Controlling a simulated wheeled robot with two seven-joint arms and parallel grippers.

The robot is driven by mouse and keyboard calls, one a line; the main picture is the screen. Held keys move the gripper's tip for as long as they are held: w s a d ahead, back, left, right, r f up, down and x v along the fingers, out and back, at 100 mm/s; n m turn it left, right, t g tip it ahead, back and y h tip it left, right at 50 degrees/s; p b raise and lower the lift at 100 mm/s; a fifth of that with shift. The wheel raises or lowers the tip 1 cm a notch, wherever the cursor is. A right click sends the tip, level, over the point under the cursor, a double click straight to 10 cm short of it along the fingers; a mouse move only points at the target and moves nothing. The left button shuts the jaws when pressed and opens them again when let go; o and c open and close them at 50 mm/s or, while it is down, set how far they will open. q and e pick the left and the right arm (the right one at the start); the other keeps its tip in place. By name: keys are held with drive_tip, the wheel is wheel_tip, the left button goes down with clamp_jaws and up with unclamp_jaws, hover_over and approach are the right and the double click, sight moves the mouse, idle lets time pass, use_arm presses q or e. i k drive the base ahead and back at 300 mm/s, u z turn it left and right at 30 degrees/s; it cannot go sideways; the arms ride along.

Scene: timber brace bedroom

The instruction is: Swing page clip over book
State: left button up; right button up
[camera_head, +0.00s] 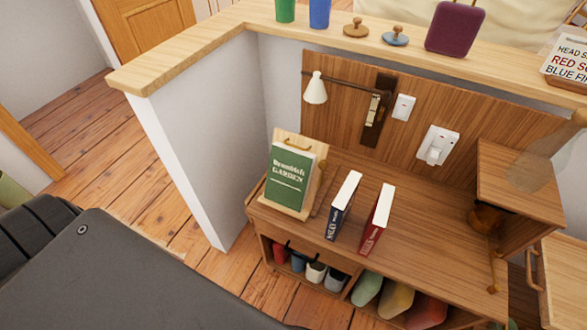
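A green book (289,179) with a pale printed title leans closed or cover-forward on a wooden book stand (318,183), on the wooden bench top. A small thin curved brass-coloured piece (292,144) shows at the top of the stand, just above the book's upper edge. It may be the page clip. It appears up against the stand's back board, not across the cover, but it is too small to be sure. Neither of my grippers is in view.
A blue book (341,210) and a red book (375,222) stand upright right of the stand. A wall lamp (315,88) hangs above. Switches (437,147) are on the back panel. A wooden box shelf (517,180) bounds the right; bare bench top (425,215) lies between.

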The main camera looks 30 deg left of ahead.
sight(323, 164)
drive_tip(key=u, duration=1.1)
drive_tip(key=k, duration=0.7)
drive_tip(key=z, duration=1.7)
